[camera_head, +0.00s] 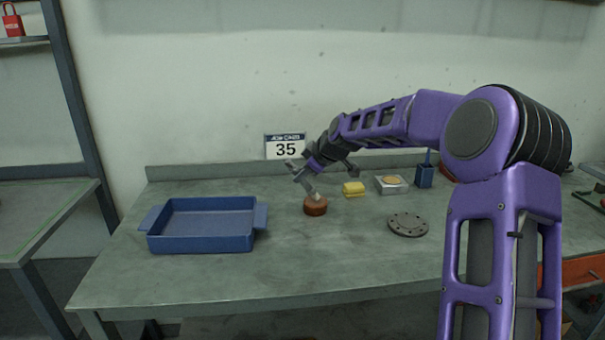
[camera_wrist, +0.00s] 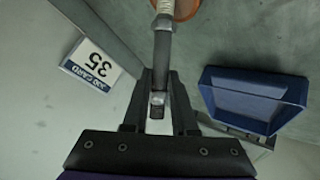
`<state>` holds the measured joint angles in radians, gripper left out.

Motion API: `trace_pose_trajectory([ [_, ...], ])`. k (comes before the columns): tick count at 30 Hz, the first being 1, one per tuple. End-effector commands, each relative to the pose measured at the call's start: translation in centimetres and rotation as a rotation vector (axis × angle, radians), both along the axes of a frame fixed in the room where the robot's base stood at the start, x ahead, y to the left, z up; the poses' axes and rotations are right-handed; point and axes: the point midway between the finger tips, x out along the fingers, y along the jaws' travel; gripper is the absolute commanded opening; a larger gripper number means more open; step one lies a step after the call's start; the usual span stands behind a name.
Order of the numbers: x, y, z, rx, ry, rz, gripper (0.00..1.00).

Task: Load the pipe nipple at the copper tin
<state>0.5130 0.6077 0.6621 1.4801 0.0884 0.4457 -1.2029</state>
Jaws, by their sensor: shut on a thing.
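The copper tin (camera_head: 315,207) is a small round reddish-brown container on the bench, right of the blue tray. Part of its orange rim (camera_wrist: 188,10) shows at the top edge of the wrist view. My gripper (camera_head: 301,172) is above the tin, tilted down towards it. In the wrist view my gripper (camera_wrist: 160,78) is shut on the pipe nipple (camera_wrist: 162,48), a grey rod with a pale far end. That pale end overlaps the tin's rim in both views. I cannot tell whether it is inside the tin or just above it.
The blue tray (camera_head: 201,245) stands empty at left. A yellow block (camera_head: 354,189), a grey square holder (camera_head: 392,187), a blue cup (camera_head: 425,177) and a dark flange disc (camera_head: 408,224) are to the right. A sign reading 35 (camera_head: 284,147) is behind. The front bench is clear.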

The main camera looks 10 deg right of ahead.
Motion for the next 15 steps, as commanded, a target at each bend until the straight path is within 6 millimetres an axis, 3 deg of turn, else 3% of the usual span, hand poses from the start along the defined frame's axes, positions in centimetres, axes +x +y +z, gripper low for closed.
trace_pose_trajectory([
  [8, -0.1, -0.1, -0.1, 0.001, 0.008, 0.000, 0.00],
  [15, 0.0, 0.0, 1.9, 0.000, 0.003, -0.001, 0.00],
])
